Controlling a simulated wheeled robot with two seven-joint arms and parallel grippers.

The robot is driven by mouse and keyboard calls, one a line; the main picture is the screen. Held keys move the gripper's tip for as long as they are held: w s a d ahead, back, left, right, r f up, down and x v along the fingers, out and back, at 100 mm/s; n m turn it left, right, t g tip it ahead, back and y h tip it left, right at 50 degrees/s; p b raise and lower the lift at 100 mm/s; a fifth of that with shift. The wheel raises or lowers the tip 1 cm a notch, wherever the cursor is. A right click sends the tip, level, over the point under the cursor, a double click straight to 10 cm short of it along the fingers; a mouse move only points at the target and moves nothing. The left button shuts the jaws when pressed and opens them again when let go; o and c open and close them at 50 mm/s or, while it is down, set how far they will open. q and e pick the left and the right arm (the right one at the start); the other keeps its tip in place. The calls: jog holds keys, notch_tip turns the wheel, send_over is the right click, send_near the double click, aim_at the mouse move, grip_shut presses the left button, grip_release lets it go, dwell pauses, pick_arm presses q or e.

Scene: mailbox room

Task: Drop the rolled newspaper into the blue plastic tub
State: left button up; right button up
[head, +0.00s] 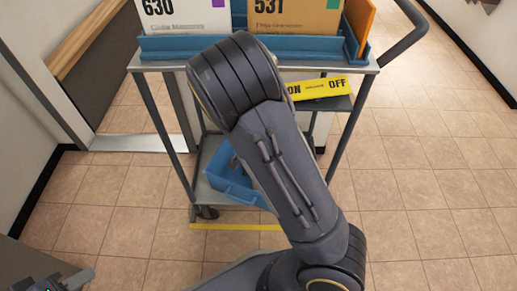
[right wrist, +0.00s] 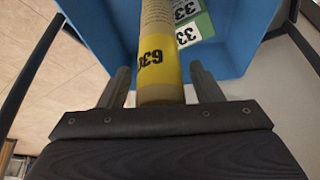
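The rolled newspaper (right wrist: 155,40), with a yellow band marked 630, lies between the two fingers of my right gripper (right wrist: 162,80) in the right wrist view. The fingers are closed about it, and its far part runs out of the top of the picture. The blue plastic tub (right wrist: 110,30) is beneath and beyond it. In the head view the tub (head: 237,191) sits low on the cart, partly hidden by my right arm, which also hides the right gripper and newspaper. My left gripper (head: 68,281) shows only partly at the bottom left corner; its fingers are unclear.
The grey cart (head: 160,110) carries a blue tray (head: 180,47) on top, with envelopes marked 630 and 531. A yellow ON/OFF strip (head: 320,87) lies on its middle shelf. A card marked 33 (right wrist: 190,25) shows in the tub. Tiled floor is clear at right.

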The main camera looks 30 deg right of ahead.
jog(key=p+v, duration=0.7)
jog(key=v, duration=0.6)
jog(key=shift+d+r, duration=0.25)
jog(key=shift+w, duration=0.1)
